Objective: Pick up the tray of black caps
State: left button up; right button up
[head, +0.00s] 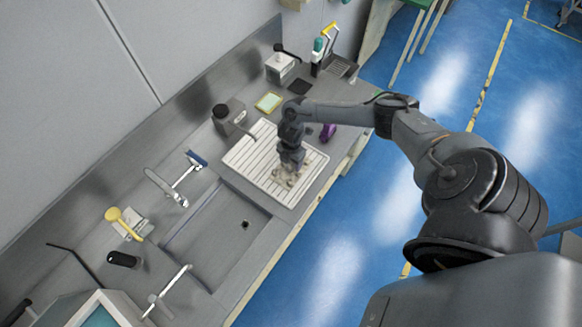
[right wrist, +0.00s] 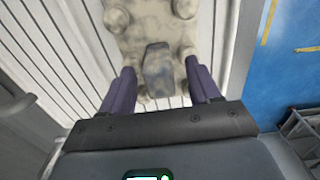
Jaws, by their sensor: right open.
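I cannot make out a tray of black caps in either view. A white ribbed board (head: 254,164) lies on the counter beside the sink. On it is a mottled beige-grey object with rounded lobes (head: 283,179), partly hidden under my right gripper (head: 290,165). In the right wrist view the lobed object (right wrist: 150,28) lies ahead of my right gripper (right wrist: 160,85). The gripper is open, with its fingers apart on either side of a small grey block (right wrist: 157,70). I cannot tell whether the fingers touch anything. My left gripper is not in view.
A grey box with a black top (head: 228,115) and a yellow-green sponge-like item (head: 268,102) stand behind the board. A purple item (head: 327,132) is right of it. The sink (head: 218,228) with its tap (head: 165,187) lies to the left. Blue floor begins past the counter's front edge.

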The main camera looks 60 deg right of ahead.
jog(key=shift+f, duration=0.25)
jog(key=shift+c, duration=0.4)
jog(key=c, duration=0.9)
grip_shut()
jog(key=shift+r, duration=0.2)
